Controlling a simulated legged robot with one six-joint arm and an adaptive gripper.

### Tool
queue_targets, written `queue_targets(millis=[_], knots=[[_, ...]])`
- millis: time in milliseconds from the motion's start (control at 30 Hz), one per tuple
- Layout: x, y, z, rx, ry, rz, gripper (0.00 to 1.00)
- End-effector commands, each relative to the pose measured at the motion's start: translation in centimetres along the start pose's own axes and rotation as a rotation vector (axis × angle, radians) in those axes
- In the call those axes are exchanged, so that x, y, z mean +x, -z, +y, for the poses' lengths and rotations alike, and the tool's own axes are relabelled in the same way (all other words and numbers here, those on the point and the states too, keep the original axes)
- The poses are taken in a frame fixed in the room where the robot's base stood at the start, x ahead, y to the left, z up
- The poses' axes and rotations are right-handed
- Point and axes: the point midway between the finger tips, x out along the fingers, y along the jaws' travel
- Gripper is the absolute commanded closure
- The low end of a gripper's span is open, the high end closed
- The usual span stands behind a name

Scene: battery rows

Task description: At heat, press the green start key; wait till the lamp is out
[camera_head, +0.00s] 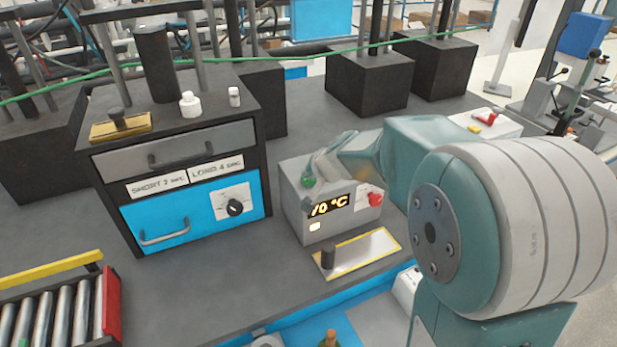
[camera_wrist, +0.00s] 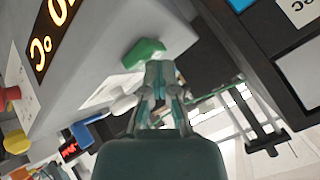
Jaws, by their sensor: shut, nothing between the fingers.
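The grey heating unit (camera_head: 340,222) stands on the dark bench, its display (camera_head: 328,206) showing what looks like 70 °C in orange. A small square lamp (camera_head: 315,226) below the display looks pale and bright, with a warm edge. The green start key (camera_head: 307,182) is on top at the left; it also shows in the wrist view (camera_wrist: 144,52). My gripper (camera_head: 318,168) is shut and empty, with its fingertips at the green key. In the wrist view its tips (camera_wrist: 160,66) overlap the key's lower edge; I cannot tell whether the key is pressed down.
A red knob (camera_head: 376,199) is on the unit's right side. The drawer cabinet (camera_head: 262,150), labelled SHORT and LONG, stands left, with a dial (camera_head: 235,207). A rack of metal cylinders (camera_head: 60,318) is at lower left.

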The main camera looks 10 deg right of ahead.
Motion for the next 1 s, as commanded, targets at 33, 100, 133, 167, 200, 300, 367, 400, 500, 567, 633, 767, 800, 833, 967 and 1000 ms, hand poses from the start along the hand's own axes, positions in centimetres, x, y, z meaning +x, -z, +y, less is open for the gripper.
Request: queue_targets(millis=[33, 100, 133, 167, 200, 300, 367, 400, 500, 567, 633, 767, 800, 833, 967, 1000], knots=[[0.0, -0.1, 0.0, 0.000, 0.000, -0.002, 1.00], [0.0, -0.1, 0.0, 0.000, 0.000, -0.002, 1.00], [0.0, -0.1, 0.0, 0.000, 0.000, -0.002, 1.00], [0.0, -0.1, 0.0, 0.000, 0.000, -0.002, 1.00], [0.0, -0.1, 0.0, 0.000, 0.000, -0.002, 1.00], [-0.2, 0.1, -0.1, -0.002, 0.001, -0.002, 1.00], [-0.4, 0.2, -0.3, -0.002, 0.001, -0.002, 1.00], [-0.5, 0.3, -0.4, -0.002, 0.001, -0.002, 1.00], [-0.9, 0.6, -0.7, -0.002, 0.001, -0.001, 1.00], [-1.0, 0.7, -0.8, -0.002, 0.000, -0.001, 1.00], [-1.1, 0.8, -0.8, -0.001, 0.000, -0.001, 1.00], [-1.1, 0.8, -0.9, -0.001, 0.000, -0.001, 1.00], [-1.1, 0.8, -0.8, -0.001, 0.000, -0.001, 1.00], [-1.1, 0.8, -0.8, -0.001, 0.000, -0.001, 1.00], [-1.3, 0.9, -1.0, -0.001, 0.001, 0.000, 1.00], [-1.5, 1.1, -1.1, -0.002, 0.001, 0.000, 1.00]])
